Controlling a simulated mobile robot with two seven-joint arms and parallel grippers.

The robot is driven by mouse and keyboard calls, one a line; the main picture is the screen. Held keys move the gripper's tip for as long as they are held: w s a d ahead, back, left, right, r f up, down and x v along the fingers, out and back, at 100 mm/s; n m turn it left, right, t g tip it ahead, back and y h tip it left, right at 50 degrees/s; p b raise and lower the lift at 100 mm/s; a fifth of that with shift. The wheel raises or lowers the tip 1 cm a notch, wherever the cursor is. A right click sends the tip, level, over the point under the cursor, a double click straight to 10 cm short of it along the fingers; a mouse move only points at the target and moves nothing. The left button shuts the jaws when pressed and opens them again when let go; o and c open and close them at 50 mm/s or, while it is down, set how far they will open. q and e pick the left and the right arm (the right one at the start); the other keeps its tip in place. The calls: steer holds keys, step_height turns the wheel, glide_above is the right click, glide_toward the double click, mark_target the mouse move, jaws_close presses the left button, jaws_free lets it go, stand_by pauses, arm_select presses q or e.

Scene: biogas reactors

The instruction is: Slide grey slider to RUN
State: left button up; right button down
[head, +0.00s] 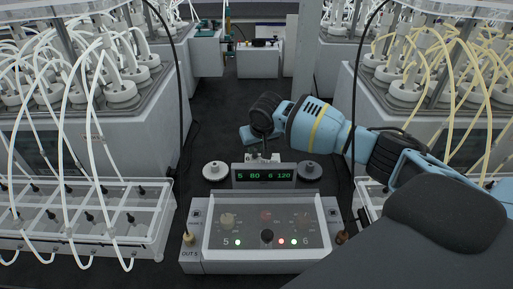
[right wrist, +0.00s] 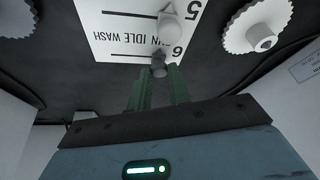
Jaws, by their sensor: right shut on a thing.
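The grey slider (right wrist: 158,68) shows in the right wrist view at the lower edge of a white label plate (right wrist: 112,28). The plate carries the numbers 5 and 6 and the words RUN, IDLE and WASH, partly covered by the knobs. My right gripper (right wrist: 160,84) has its green fingers closed around the grey slider. In the head view this gripper (head: 264,150) reaches down behind the small display, and the slider is mostly hidden there. A second, paler knob (right wrist: 170,24) sits beside the 5. My left gripper is not in view.
The display (head: 264,175) reads 5 80 6 120. A control box (head: 198,262) with a clear cover stands in front. Reactor benches with tubing close in the left and right sides.

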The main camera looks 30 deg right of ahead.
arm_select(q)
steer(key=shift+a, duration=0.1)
arm_select(e)
steer(key=c, duration=1.3)
jaws_free()
steer(key=shift+w+a, duration=0.1)
steer(key=shift+a, duration=0.15)
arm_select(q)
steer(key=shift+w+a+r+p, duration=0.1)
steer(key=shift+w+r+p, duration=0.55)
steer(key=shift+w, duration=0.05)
arm_select(e)
steer(key=v, duration=0.7)
steer(key=shift+r, duration=0.3)
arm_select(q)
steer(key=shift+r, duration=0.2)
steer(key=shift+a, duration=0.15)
arm_select(e)
steer(key=shift+a, duration=0.1)
